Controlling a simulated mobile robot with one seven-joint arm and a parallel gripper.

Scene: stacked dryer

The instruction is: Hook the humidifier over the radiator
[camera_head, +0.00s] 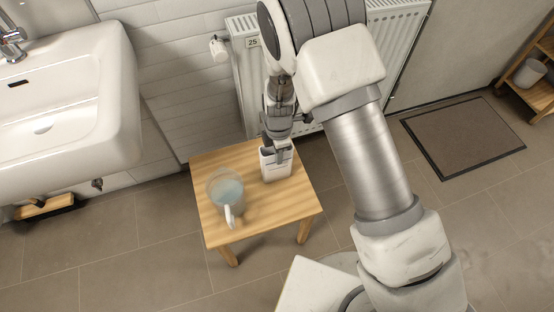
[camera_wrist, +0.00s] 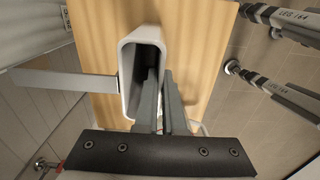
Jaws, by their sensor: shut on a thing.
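The humidifier (camera_head: 270,168) is a white, open-topped, upright box near the back right of a small wooden table. In the wrist view, its white rim (camera_wrist: 128,50) surrounds a hollow inside, and a flat grey strip (camera_wrist: 62,80) sticks out from its left side. My gripper (camera_head: 279,150) points down at it and is shut on its wall; in the wrist view the fingers (camera_wrist: 165,105) sit at its right side, one inside the opening. The white radiator (camera_head: 243,75) is on the wall behind the table, partly hidden by my arm.
The wooden table (camera_head: 240,157) also holds a clear jug (camera_head: 226,190) with bluish water, left of the humidifier. A valve (camera_head: 218,48) sticks out at the radiator's upper left. A sink (camera_head: 75,100) is at left, a dark mat (camera_head: 462,138) at right.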

